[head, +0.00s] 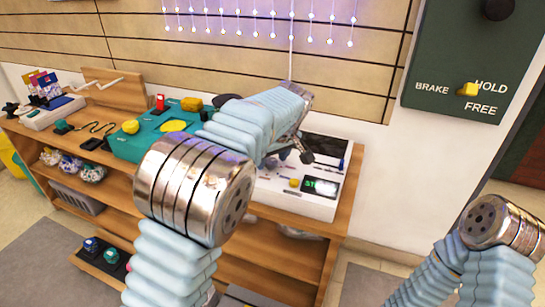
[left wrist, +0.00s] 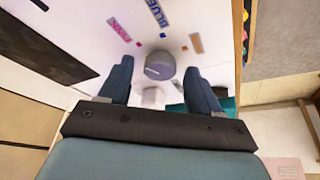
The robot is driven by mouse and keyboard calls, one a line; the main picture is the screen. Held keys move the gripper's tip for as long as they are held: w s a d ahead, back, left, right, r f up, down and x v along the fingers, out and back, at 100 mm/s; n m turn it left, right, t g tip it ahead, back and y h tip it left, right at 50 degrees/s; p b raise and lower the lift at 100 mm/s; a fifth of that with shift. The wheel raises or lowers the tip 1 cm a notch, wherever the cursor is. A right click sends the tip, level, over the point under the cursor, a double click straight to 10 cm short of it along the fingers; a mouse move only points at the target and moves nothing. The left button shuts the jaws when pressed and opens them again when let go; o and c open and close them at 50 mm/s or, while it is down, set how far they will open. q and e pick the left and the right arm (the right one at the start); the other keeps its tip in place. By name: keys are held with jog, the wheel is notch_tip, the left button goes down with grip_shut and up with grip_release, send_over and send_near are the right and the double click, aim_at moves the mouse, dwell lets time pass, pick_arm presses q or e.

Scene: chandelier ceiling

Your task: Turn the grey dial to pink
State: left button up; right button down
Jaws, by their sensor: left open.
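The grey dial (left wrist: 161,65) is on a white panel in the left wrist view. A pink strip reading PINK (left wrist: 119,29) lies up and to the left of it, and a dark strip reading BLUE (left wrist: 154,12) lies above. A pale mark crosses the dial's face; which label it points at is unclear. My left gripper (left wrist: 157,69) is open, its two dark fingers on either side of the dial, with no contact visible. In the head view my left gripper (head: 303,150) is over the white console (head: 300,205), and the dial is hidden. My right gripper is out of view.
An orange strip (left wrist: 196,43) is right of the dial. A teal console (head: 135,143) stands left of the white one on the wooden shelf unit (head: 268,268). A green board (head: 455,60) with a yellow brake lever hangs on the wall at right.

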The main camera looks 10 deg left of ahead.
pick_arm(q)
jog(key=c, duration=1)
jog(key=shift+c, duration=0.2)
jog(key=shift+m, duration=0.4)
jog(key=shift+a+m+t+h+b, duration=0.1)
jog(key=shift+m+t+h+b, duration=0.35)
jog(key=shift+m, duration=0.55)
jog(key=m+h, duration=0.1)
jog(key=m, duration=0.1)
jog(key=shift+s+a+m, duration=0.1)
jog(key=shift+a+m, duration=0.05)
jog(key=shift+m, duration=0.25)
jog(key=m+h, duration=0.1)
jog(key=m, duration=0.1)
jog(key=shift+a+m, duration=0.1)
jog(key=shift+m, duration=0.2)
jog(key=shift+a+m+h+p, duration=0.1)
jog(key=shift+m+h+p, duration=0.5)
jog(key=shift+m, duration=1.3)
jog(key=shift+h, duration=0.25)
